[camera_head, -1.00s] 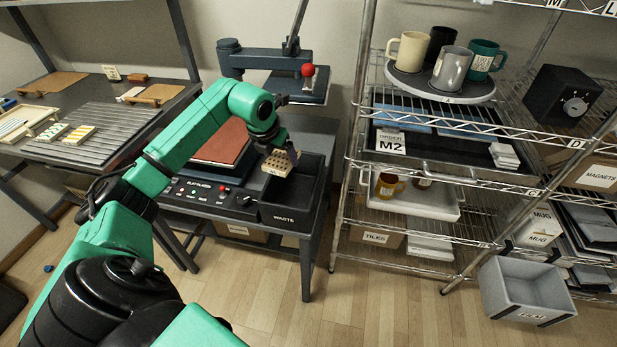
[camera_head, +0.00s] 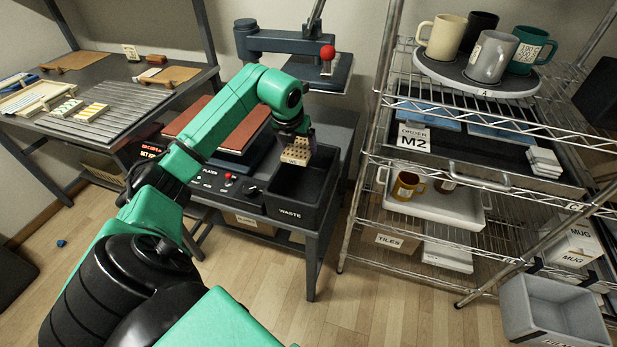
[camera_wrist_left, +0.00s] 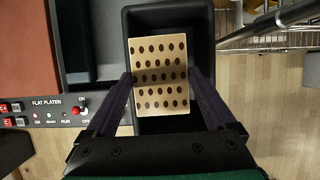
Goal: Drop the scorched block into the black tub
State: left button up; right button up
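The scorched block (camera_head: 295,153) is tan with rows of dark brown dots. My left gripper (camera_head: 299,143) points down, and its fingers sit against both sides of the block. The block hangs over the black tub (camera_head: 290,212), which is labelled WASTE, toward its back part. In the left wrist view, the block (camera_wrist_left: 160,75) lies between the two dark fingers (camera_wrist_left: 160,78), with the tub's dark inside (camera_wrist_left: 160,125) below and around it. The tub looks empty where I can see in. My right gripper is not in view.
The press (camera_head: 280,42) with a red knob stands behind the tub. Left of the tub are the control panel (camera_head: 222,182) and a red-brown platen (camera_head: 215,125). A wire shelf (camera_head: 470,160) with mugs and trays stands close on the right.

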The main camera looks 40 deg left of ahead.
pick_arm(q)
jog(key=shift+o, duration=0.2)
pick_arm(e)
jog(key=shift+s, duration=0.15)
pick_arm(q)
jog(key=shift+r, duration=0.25)
jog(key=v, duration=1.4)
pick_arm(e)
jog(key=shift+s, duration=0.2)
